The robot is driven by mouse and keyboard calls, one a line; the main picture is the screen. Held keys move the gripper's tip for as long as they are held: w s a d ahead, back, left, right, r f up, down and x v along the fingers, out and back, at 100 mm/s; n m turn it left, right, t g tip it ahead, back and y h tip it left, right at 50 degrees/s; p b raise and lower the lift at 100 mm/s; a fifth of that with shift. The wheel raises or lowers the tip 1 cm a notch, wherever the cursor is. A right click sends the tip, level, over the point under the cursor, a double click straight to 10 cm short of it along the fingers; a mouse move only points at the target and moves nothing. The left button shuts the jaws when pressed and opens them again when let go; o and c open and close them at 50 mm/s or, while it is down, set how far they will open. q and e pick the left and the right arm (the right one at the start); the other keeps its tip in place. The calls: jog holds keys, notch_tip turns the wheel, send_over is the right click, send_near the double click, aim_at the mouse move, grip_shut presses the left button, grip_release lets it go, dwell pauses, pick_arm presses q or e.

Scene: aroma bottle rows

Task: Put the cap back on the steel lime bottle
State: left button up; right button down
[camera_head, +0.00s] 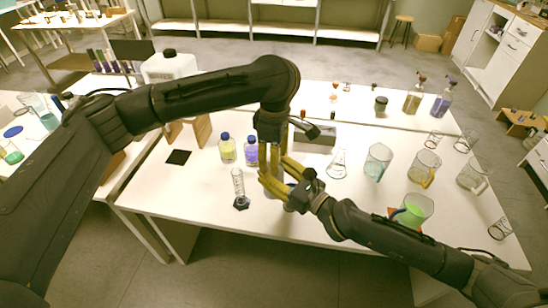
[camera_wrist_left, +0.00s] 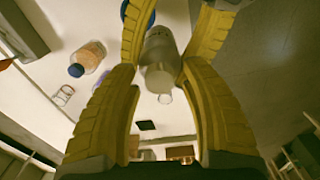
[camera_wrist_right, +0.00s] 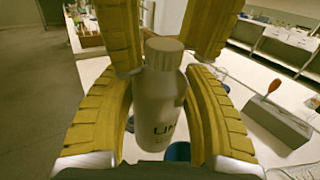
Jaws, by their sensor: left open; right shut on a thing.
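The steel lime bottle (camera_wrist_right: 157,105) is pale grey with dark lettering, partly covered by fingers. It stands about upright between the yellow fingers of my right gripper (camera_head: 276,174), which is shut on it. A pale ribbed cap (camera_wrist_right: 164,52) sits on its top; I cannot tell how tightly it is seated. My left gripper (camera_head: 268,160) reaches down from above, open, with its fingers on either side of the cap. In the left wrist view the bottle (camera_wrist_left: 158,45) and cap (camera_wrist_left: 160,77) lie between the fingers. The head view mostly hides them behind the grippers.
Blue-capped bottles of yellow (camera_head: 228,150) and violet (camera_head: 252,152) liquid stand close by at left. A glass cylinder (camera_head: 239,190) is in front. A grey box (camera_head: 315,137) stands behind; a flask (camera_head: 338,164) and several beakers (camera_head: 378,162) stand right. A black square (camera_head: 178,157) lies at left.

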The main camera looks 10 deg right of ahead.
pick_arm(q)
jog(key=shift+r, duration=0.1)
notch_tip(320, 180, up, 12)
dwell(0.5)
jog(key=shift+s, duration=0.1)
dwell(0.4)
